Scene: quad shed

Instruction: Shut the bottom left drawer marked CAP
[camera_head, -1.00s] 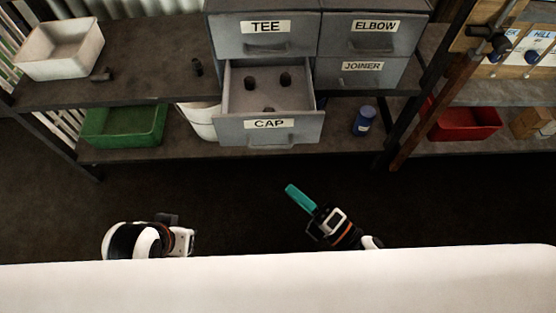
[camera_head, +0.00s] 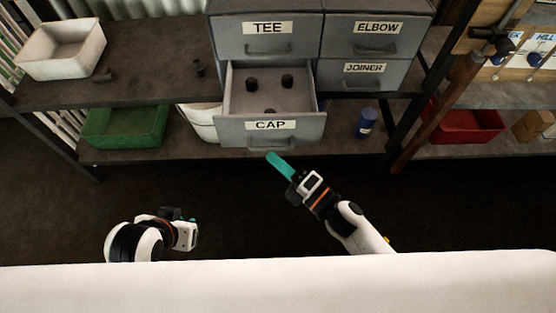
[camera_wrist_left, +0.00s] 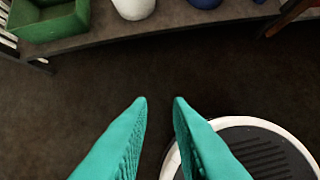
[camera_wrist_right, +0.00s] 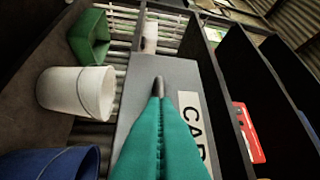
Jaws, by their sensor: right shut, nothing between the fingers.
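The CAP drawer (camera_head: 232,131) is at the bottom left of a grey drawer cabinet and is pulled out. Several dark caps lie inside it. Its front, with the CAP label and a handle, faces me; in the right wrist view the drawer front (camera_wrist_right: 180,78) is close, with the label turned sideways. My right gripper (camera_head: 272,157) is shut and empty, its teal fingertips just in front of and below the drawer front; I cannot tell whether they touch. My left gripper (camera_wrist_left: 159,100) is open and empty, low and away from the drawer.
The TEE (camera_head: 240,45), ELBOW (camera_head: 345,45) and JOINER (camera_head: 340,75) drawers are closed. A green bin (camera_head: 125,128), a white bucket (camera_head: 200,122) and a blue container (camera_head: 365,122) stand on the lower shelf. A red bin (camera_head: 470,125) is at the right. The floor in front is clear.

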